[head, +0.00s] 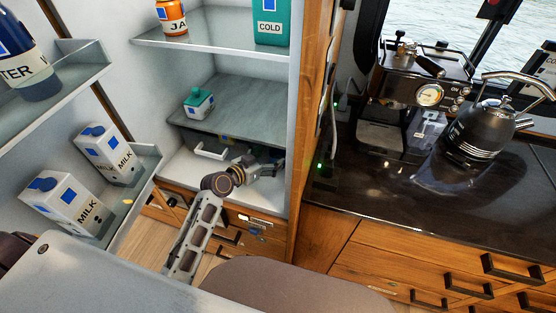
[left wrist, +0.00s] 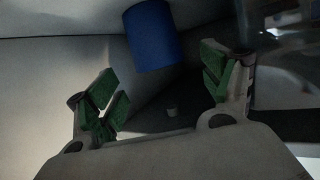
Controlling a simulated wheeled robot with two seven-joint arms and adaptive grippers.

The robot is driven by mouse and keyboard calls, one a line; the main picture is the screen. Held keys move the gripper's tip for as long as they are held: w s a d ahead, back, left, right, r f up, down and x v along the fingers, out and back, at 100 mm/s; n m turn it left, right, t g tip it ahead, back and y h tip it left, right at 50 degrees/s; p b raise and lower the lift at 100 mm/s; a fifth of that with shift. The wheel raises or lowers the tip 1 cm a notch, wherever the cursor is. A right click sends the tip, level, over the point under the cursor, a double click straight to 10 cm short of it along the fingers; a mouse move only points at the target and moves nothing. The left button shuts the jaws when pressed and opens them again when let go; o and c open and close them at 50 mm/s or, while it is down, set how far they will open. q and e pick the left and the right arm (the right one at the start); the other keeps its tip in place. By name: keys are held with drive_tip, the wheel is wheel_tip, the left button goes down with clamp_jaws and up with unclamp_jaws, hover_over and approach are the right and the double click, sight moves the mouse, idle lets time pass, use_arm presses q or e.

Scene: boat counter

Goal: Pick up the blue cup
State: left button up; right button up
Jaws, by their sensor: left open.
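The blue cup shows as a plain blue cylinder (left wrist: 152,35) at the top middle of the left wrist view. It is beyond my left gripper's fingertips and apart from them. In the head view I cannot make the cup out clearly; the shelf above hides much of that space. My left gripper (left wrist: 162,82) is open, with its green-padded fingers spread wide and nothing between them. In the head view my left gripper (head: 270,164) reaches into the lower fridge compartment, under the grey shelf. My right gripper is not in view.
The grey shelf (head: 245,105) above my gripper holds a small green-topped box (head: 199,103). The fridge's side wall (head: 299,110) stands close on the right. The open door holds milk cartons (head: 107,153). A coffee machine (head: 420,85) and kettle (head: 480,130) stand on the counter.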

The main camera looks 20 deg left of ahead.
sight(278, 152)
use_arm(q)
drive_tip(key=shift+w, duration=0.1)
idle(0.3)
drive_tip(key=shift+p+x, duration=0.3)
drive_tip(key=shift+x, duration=2.45)
drive_tip(key=c, duration=1.1)
drive_tip(key=shift+c, duration=0.4)
drive_tip(key=shift+r, duration=0.2)
